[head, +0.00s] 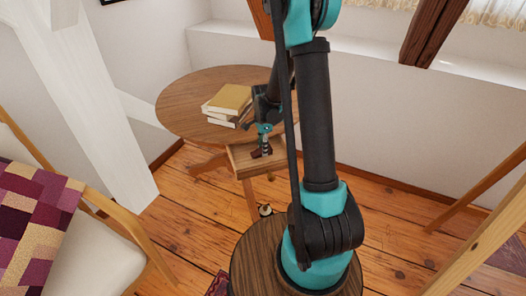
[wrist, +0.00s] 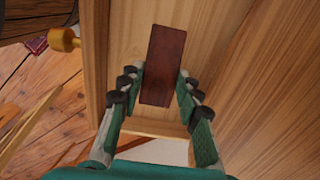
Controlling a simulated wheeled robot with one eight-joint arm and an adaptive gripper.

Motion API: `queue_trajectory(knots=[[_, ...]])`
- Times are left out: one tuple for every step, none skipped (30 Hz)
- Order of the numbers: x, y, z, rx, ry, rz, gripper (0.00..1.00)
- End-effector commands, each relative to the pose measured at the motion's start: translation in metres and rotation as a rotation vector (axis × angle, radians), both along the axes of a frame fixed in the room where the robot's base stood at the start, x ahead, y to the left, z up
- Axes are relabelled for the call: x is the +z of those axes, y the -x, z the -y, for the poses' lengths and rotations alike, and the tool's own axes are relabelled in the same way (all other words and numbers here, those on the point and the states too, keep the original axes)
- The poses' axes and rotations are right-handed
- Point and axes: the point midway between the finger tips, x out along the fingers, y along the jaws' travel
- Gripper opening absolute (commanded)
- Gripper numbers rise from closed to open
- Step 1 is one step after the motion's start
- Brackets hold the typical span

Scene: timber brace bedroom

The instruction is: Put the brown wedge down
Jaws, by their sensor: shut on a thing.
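The brown wedge (wrist: 164,60) is a dark reddish-brown block between the fingers of my gripper (wrist: 161,84) in the wrist view. My gripper is shut on it, with one finger on each side. In the head view my gripper (head: 264,141) points down over the pulled-out drawer (head: 243,160) of a round wooden table, and the wedge shows small and dark at its tips. The drawer's pale wood (wrist: 235,60) lies below and around the wedge in the wrist view. I cannot tell whether the wedge touches the drawer's bottom.
The round table (head: 185,95) carries a stack of books (head: 229,101) close to my gripper. A wooden knob (wrist: 64,39) sticks out from the drawer's front. A chair with a patchwork cover (head: 35,215) stands at left. A white post (head: 95,110) rises beside it.

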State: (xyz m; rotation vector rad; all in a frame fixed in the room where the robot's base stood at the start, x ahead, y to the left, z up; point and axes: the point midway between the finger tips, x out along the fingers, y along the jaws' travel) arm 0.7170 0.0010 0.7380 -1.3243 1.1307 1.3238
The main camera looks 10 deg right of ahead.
Motion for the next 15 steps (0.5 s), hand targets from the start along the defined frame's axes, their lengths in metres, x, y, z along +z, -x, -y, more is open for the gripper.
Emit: queue_trajectory(knots=[[-0.007, -0.001, 0.000, 0.000, 0.000, 0.000, 0.05], [-0.011, -0.001, 0.000, 0.000, 0.000, 0.000, 0.05], [-0.016, -0.001, 0.000, 0.000, 0.000, 0.000, 0.05], [-0.018, 0.000, 0.000, 0.000, 0.000, 0.000, 0.05], [-0.020, 0.000, 0.000, 0.000, 0.000, 0.000, 0.05], [-0.021, 0.000, 0.000, 0.000, 0.000, 0.000, 0.05], [-0.021, 0.000, 0.000, 0.000, 0.000, 0.000, 0.05], [-0.021, 0.000, 0.000, 0.000, 0.000, 0.000, 0.05], [-0.021, 0.000, 0.000, 0.000, 0.000, 0.000, 0.05], [-0.021, 0.000, 0.000, 0.000, 0.000, 0.000, 0.05], [-0.021, 0.000, 0.000, 0.000, 0.000, 0.000, 0.05], [-0.021, 0.000, 0.000, 0.000, 0.000, 0.000, 0.05], [-0.021, 0.000, 0.000, 0.000, 0.000, 0.000, 0.05], [-0.022, 0.000, 0.000, 0.000, 0.000, 0.000, 0.05], [-0.023, 0.000, 0.000, 0.000, 0.000, 0.000, 0.05]])
